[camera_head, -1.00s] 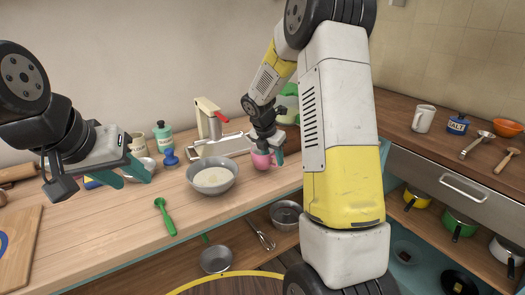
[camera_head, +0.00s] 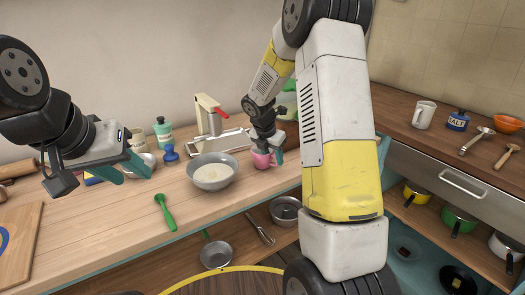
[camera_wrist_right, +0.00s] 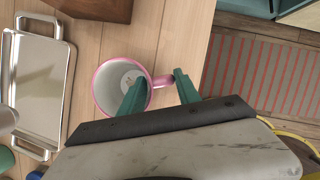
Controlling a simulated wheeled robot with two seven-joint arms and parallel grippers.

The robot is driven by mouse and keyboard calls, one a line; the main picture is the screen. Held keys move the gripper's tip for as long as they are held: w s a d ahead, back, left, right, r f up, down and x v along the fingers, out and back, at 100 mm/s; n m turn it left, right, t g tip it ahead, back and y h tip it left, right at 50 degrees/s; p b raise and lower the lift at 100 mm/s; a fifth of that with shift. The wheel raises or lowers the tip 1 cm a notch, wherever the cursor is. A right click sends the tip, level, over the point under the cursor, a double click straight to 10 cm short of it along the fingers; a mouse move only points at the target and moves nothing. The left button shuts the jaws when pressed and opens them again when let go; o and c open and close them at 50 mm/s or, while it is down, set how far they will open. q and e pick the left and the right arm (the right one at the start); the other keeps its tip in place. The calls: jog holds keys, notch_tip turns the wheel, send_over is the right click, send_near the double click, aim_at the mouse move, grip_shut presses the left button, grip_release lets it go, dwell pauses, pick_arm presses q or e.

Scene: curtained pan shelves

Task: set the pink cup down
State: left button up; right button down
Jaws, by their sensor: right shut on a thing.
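The pink cup (camera_head: 262,160) is upright at the counter's front part, just right of the metal bowl. I cannot tell for sure whether its base touches the wood. My right gripper (camera_head: 272,151) is shut on the cup from above. In the right wrist view the cup (camera_wrist_right: 101,96) shows its pale, empty inside. There, one finger of the right gripper (camera_wrist_right: 158,82) is over the cup's opening and the other is outside, with the handle side between them. My left gripper (camera_head: 125,172) is open and empty above the left part of the counter.
The bowl (camera_head: 213,173) holds something pale. A metal tray (camera_wrist_right: 38,90) lies left of the cup in the wrist view. A green spoon (camera_head: 165,211) lies near the counter's front edge. A pan (camera_head: 216,254) sits on the shelf below. A striped mat (camera_wrist_right: 262,80) lies on the floor.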

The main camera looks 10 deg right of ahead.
jog(key=shift+f, duration=0.25)
jog(key=c, duration=0.8)
grip_release()
jog(key=shift+r, duration=0.1)
jog(key=v, duration=0.7)
jog(key=shift+a+r, duration=0.15)
jog(key=shift+r, duration=0.1)
grip_shut()
